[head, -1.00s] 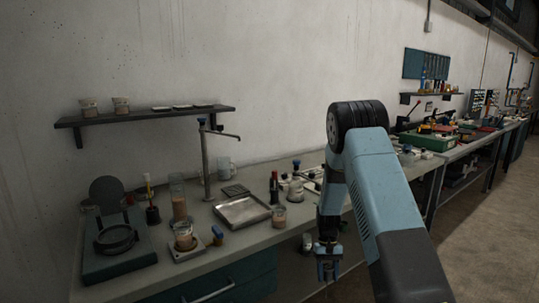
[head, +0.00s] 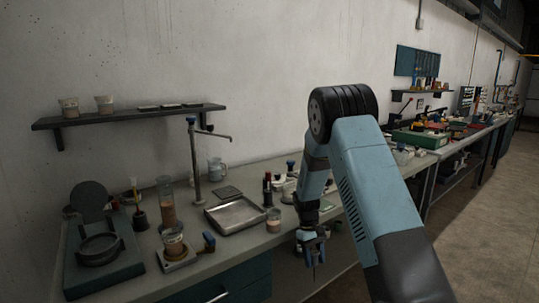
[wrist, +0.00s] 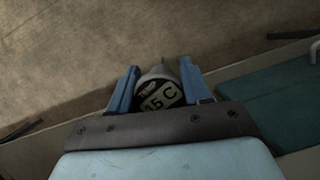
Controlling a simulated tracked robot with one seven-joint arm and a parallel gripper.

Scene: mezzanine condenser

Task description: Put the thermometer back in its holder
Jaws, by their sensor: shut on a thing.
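My gripper (head: 312,243) hangs in front of the bench's front edge, over the floor, pointing down. In the head view only a thin dark stem shows below the fingers; the thermometer's head is hard to make out there. I cannot tell for sure which thing is the holder. A small black pot (head: 140,221) with a thin upright stick in it stands at the left of the bench.
The bench (head: 238,247) carries a metal tray (head: 236,216), a tall cylinder (head: 167,205), a beaker on a scale (head: 173,240), a small cup (head: 273,222), a dark sieve device (head: 101,246) and a tap post (head: 194,165). A shelf (head: 130,117) is on the wall. Floor at right is clear.

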